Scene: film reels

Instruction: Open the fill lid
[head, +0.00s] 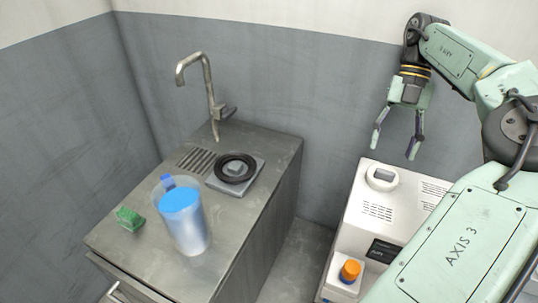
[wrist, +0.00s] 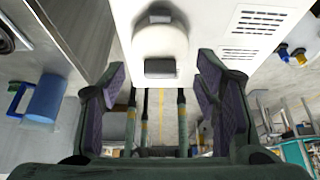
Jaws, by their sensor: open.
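The fill lid (head: 382,178) is a round pale cap with a grey grip piece, on top of the white machine (head: 352,222). It looks closed. In the wrist view the lid (wrist: 160,42) lies just beyond my fingers, with a dark grip piece at its near edge and another dark piece at its far side. My gripper (head: 395,145) is open and empty, pointing down above the back of the machine, apart from the lid. In the wrist view my gripper's two fingers (wrist: 162,78) are spread wide, with nothing between them.
A steel counter (head: 255,205) stands to the left with a tap (head: 208,92), a black ring on a grey block (head: 236,168), a clear pitcher with blue (head: 187,222) and a green object (head: 130,218). An orange-capped item (head: 350,270) sits at the machine's front. A gap separates counter and machine.

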